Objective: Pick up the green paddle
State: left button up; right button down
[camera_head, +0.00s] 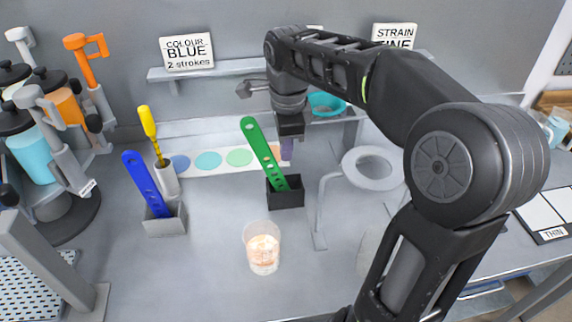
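The green paddle (262,151) is a long strip with holes. It stands tilted to the left in a small black holder (286,193) near the middle of the bench. My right gripper (288,140) points down just right of the paddle's upper half, and I see no grip on the paddle. Its fingers are dark and small, so their opening cannot be made out. A purple patch shows at its tip; I cannot tell what it belongs to. My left gripper is out of view.
A blue paddle (147,184) leans in a grey holder (165,221) at left, beside a yellow-handled tool (149,124). A clear cup (263,248) stands in front of the black holder. A ring stand (369,167) is to the right. Dispensers (31,157) crowd the far left.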

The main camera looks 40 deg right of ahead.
jog(key=c, duration=2.2)
grip_release()
jog(key=shift+c, duration=2.2)
grip_release()
notch_tip(320, 180, up, 8)
jog(key=s+p, duration=0.1)
jog(key=shift+a, duration=0.25)
jog(key=shift+f, duration=0.15)
